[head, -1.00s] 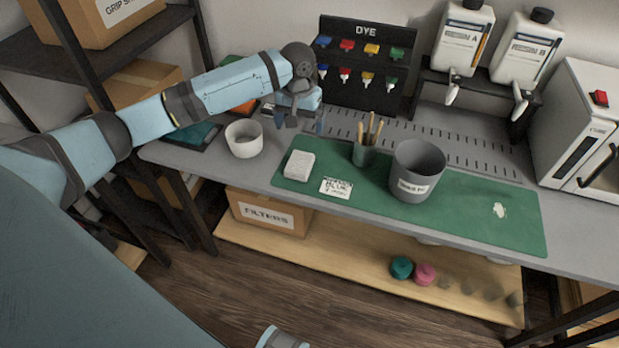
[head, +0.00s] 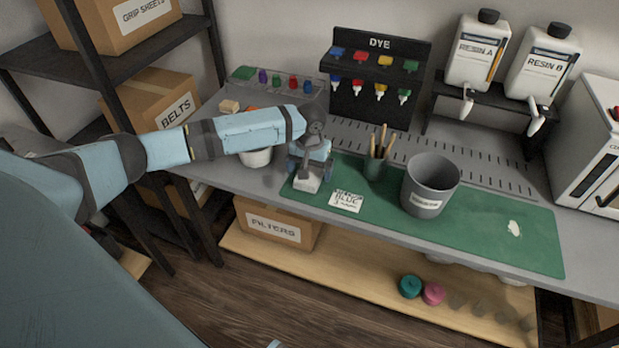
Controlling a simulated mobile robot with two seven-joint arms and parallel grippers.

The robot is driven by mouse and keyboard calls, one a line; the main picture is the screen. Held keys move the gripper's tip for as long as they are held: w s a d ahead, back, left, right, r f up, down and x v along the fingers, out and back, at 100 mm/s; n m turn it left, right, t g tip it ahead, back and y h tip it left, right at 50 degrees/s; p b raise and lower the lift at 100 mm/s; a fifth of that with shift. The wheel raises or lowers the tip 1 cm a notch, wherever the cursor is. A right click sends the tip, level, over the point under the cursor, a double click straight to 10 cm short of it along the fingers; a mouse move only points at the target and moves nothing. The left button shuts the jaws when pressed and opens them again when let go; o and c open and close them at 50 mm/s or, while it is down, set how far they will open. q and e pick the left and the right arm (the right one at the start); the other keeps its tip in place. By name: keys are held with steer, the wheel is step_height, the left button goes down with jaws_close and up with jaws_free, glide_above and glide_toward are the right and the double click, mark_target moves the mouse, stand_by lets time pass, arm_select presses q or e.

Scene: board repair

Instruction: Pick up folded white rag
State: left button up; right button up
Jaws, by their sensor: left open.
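The folded white rag (head: 307,183) lies on the left end of the green mat (head: 480,224). Its far part is hidden by my left gripper (head: 310,172), which points down right over it. The gripper's jaws are open, with a dark finger on each side of the rag. I cannot tell whether the fingers touch the rag. The rag looks flat on the mat.
A white label card (head: 347,201), a cup of sticks (head: 378,160) and a grey bucket (head: 430,185) stand right of the rag. A white bowl (head: 257,158) is partly behind my left arm. The dye rack (head: 377,85) is behind. The mat's right part is mostly clear.

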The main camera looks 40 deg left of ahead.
arm_select(q)
steer(key=shift+f, duration=0.85)
steer(key=c, duration=1)
arm_select(e)
steer(key=shift+w, duration=0.1)
arm_select(q)
steer(key=shift+r, duration=0.15)
arm_select(e)
steer(key=shift+r, duration=0.1)
arm_select(q)
step_height(320, 180, up, 20)
steer(key=p, duration=0.3)
arm_select(e)
steer(key=shift+d+r, duration=0.1)
steer(key=shift+r, duration=0.5)
arm_select(q)
steer(key=shift+o, duration=0.3)
